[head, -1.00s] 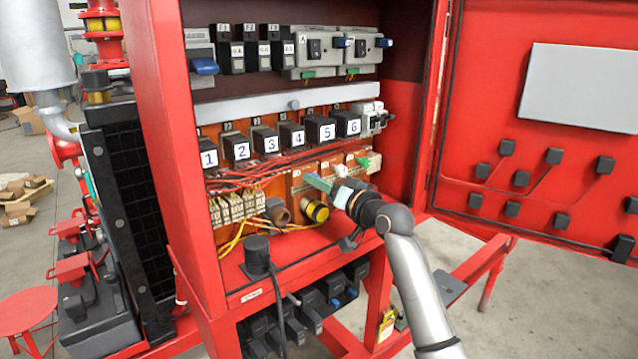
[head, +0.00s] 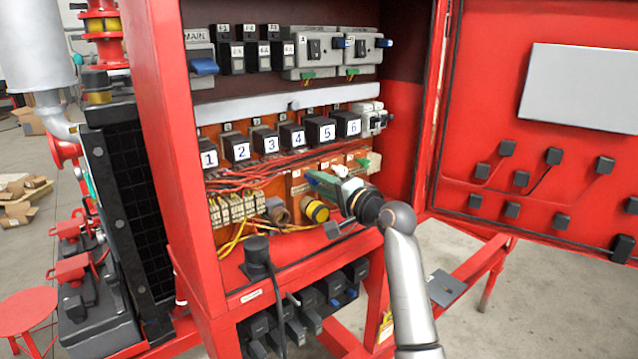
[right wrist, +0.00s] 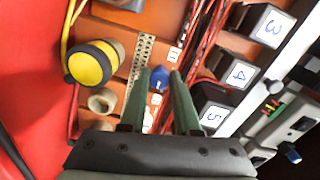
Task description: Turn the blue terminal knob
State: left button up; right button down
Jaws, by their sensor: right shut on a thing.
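The blue terminal knob (right wrist: 158,79) shows between the green fingertips of my right gripper (right wrist: 160,74) in the right wrist view. The jaws are shut on it, one finger on each side, and they hide part of it. In the head view my right gripper (head: 320,181) reaches into the red cabinet from the right, at the lower terminal row. My left gripper is in neither view.
A yellow-and-black button (head: 316,211) sits just below the fingers. Red wires (head: 250,168) and numbered black blocks (head: 292,137) lie above. The open cabinet door (head: 480,100) stands to the right. A black plug (head: 257,252) stands on the cabinet's lower ledge.

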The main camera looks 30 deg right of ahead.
jog(key=shift+m, duration=0.4)
jog(key=c, duration=0.6)
grip_release()
jog(key=s, duration=0.4)
jog(key=s+b, duration=0.1)
jog(key=s, duration=0.3)
jog(key=s+d+b, duration=0.1)
jog(key=s, duration=0.3)
jog(key=shift+s+r, duration=0.2)
jog(key=shift+s, duration=0.05)
